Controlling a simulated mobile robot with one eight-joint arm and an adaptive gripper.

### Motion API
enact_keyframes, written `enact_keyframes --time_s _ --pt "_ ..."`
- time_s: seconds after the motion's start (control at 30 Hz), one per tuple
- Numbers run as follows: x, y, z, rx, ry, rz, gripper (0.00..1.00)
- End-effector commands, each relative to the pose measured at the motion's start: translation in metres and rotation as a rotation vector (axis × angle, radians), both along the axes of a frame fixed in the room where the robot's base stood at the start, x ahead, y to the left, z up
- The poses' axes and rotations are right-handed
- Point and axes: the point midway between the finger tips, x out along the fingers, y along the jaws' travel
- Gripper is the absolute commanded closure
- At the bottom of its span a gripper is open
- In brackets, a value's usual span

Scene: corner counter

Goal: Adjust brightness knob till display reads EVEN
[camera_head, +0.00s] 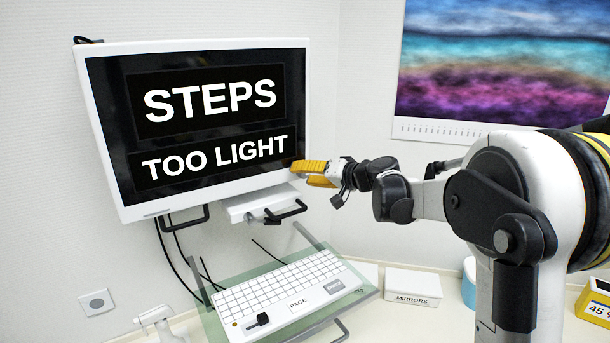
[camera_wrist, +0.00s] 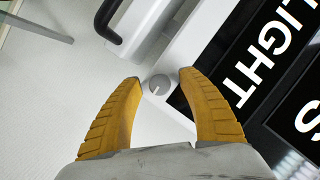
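The display (camera_head: 205,115) reads "STEPS" and "TOO LIGHT" in white on black. In the wrist view the display (camera_wrist: 262,65) lies at the right, with "LIGHT" readable. A round grey knob (camera_wrist: 159,84) with a pale index line sits on the white bezel. My gripper (camera_wrist: 160,78) has its yellow fingers apart, one on each side of the knob; I cannot tell whether they touch it. In the head view my gripper (camera_head: 300,173) is at the display's lower right corner, and its fingers hide the knob there.
A keyboard (camera_head: 285,290) on a greenish tray stands below the display. A black handle (camera_head: 287,211) sticks out under the bezel, close to my gripper. A box marked "MIRRORS" (camera_head: 414,282) and a yellow "45" device (camera_head: 596,306) stand on the counter. A picture (camera_head: 500,60) hangs on the wall.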

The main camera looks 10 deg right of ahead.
Motion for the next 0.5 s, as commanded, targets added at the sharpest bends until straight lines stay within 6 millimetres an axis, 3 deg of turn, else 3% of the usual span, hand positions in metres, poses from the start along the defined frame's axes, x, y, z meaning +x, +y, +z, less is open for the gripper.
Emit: enact_keyframes --time_s 0.27,0.5 --pt "-0.002 -0.002 0.001 0.000 0.000 -0.001 0.53" --pt "-0.033 -0.024 0.012 0.000 0.000 -0.004 0.53"
